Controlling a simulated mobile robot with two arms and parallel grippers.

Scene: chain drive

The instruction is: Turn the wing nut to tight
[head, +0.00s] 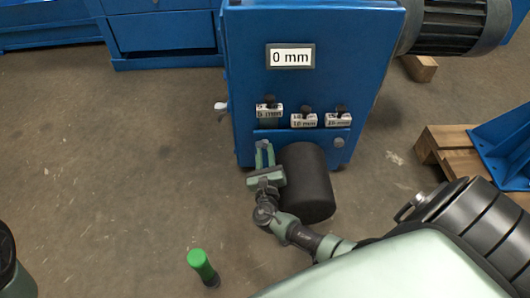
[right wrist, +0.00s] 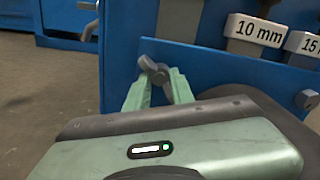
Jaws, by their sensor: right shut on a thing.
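A grey wing nut (right wrist: 153,70) sits on the front of the blue cabinet (head: 310,20), low on the left. My right gripper (head: 265,152) is at this nut, its two green fingers closed on it. In the right wrist view my right gripper (right wrist: 158,88) has one finger on each side of the nut, which stands slanted between the tips. A second grey wing nut (head: 338,142) is on the right side of the same panel; it also shows at the right edge of the right wrist view (right wrist: 307,99). My left gripper is not in view.
A sign reading "0 mm" (head: 290,57) is above several labelled black-knobbed pieces (head: 305,119). A black cylinder (head: 307,185) is close beside my right gripper. A green-handled object (head: 202,264) stands on the floor. A pale lever (head: 220,106) sticks out at the cabinet's left side.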

